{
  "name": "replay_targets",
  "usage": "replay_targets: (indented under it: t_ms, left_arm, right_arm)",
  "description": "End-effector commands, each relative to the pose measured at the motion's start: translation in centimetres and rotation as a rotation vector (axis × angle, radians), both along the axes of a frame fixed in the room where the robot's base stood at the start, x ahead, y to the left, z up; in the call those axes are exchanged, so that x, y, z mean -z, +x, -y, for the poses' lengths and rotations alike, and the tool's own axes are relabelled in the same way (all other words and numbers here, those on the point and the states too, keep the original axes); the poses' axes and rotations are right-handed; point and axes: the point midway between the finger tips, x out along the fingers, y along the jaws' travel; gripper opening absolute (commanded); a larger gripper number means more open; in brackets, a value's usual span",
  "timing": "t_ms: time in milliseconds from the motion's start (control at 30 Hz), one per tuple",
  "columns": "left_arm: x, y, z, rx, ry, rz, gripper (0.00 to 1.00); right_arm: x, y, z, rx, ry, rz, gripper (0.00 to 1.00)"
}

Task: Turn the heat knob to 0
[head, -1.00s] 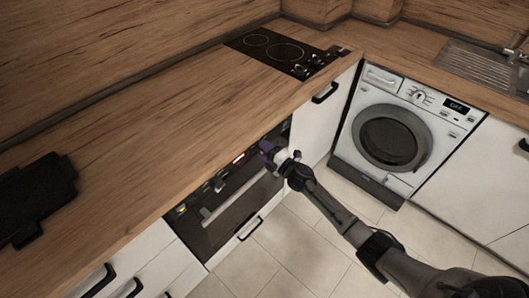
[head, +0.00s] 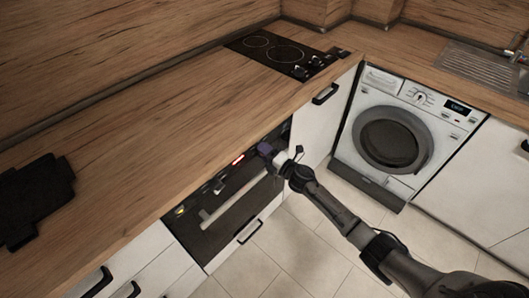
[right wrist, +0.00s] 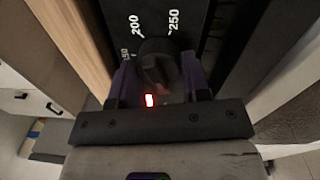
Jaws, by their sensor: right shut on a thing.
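The heat knob (right wrist: 155,62) is a dark round knob on the black oven panel, seen in the right wrist view between my fingers. White scale marks 150, 200 and 250 show on the panel around its far side. A red light (right wrist: 149,100) glows on the near side of the knob. My right gripper (head: 267,150) is at the right part of the oven front in the head view; in the right wrist view its fingers (right wrist: 158,72) are shut on the knob from both sides. The knob's exact setting is hard to read. My left gripper is not in view.
The oven (head: 228,208) has a long bar handle and a red display (head: 238,159) under the oak worktop (head: 150,130). A black hob (head: 283,53) is set in the worktop. A washing machine (head: 395,135) stands right. A black board (head: 35,195) lies left.

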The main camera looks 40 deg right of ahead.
Motion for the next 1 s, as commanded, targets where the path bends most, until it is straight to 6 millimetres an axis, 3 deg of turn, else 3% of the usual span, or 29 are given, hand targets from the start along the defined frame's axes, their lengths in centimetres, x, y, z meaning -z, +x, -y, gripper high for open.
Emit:
replay_targets:
  t_ms: [133, 167, 400, 767, 1000]
  left_arm:
    - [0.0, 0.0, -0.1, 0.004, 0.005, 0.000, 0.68]
    - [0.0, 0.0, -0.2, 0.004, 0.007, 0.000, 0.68]
    - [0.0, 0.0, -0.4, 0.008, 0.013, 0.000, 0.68]
    - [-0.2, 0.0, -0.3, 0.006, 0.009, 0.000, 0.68]
    - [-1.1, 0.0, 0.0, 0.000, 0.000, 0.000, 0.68]
  right_arm:
    - [0.0, 0.0, 0.0, 0.000, -0.003, 0.000, 0.19]
    - [0.0, 0.0, 0.0, 0.000, -0.003, 0.000, 0.46]
    - [0.0, 0.0, 0.0, 0.000, -0.001, 0.000, 0.68]
    - [0.0, -0.7, 0.1, 0.000, 0.000, 0.000, 0.68]
    - [0.2, -4.6, 0.8, 0.001, -0.001, -0.003, 0.68]
